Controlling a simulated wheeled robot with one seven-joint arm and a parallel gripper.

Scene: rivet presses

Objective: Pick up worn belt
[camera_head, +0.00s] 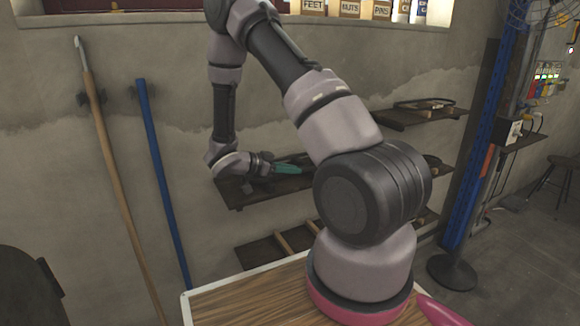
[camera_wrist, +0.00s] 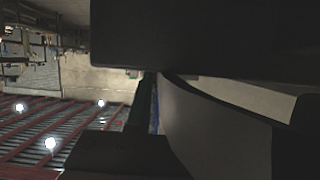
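My gripper (camera_head: 264,165) reaches in at the left part of the middle wall shelf (camera_head: 236,200). A teal piece (camera_head: 287,169) shows just beyond its fingers, partly behind my arm; I cannot tell what it belongs to. In the wrist view, a wide dark curved band (camera_wrist: 215,125), which may be the worn belt, fills the lower right. Dark blocks of my gripper (camera_wrist: 145,100) lie above and below, with a narrow dark green strip between them. Whether the fingers grip anything is not clear. A dark loop (camera_head: 424,104) lies on the upper right shelf; it could also be a belt.
A lower shelf (camera_head: 262,252) with wooden strips is below. A wooden pole (camera_head: 108,150) and a blue pole (camera_head: 160,170) lean on the wall at left. A blue post (camera_head: 486,130) stands at right. A wooden tabletop (camera_head: 240,305) is in front.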

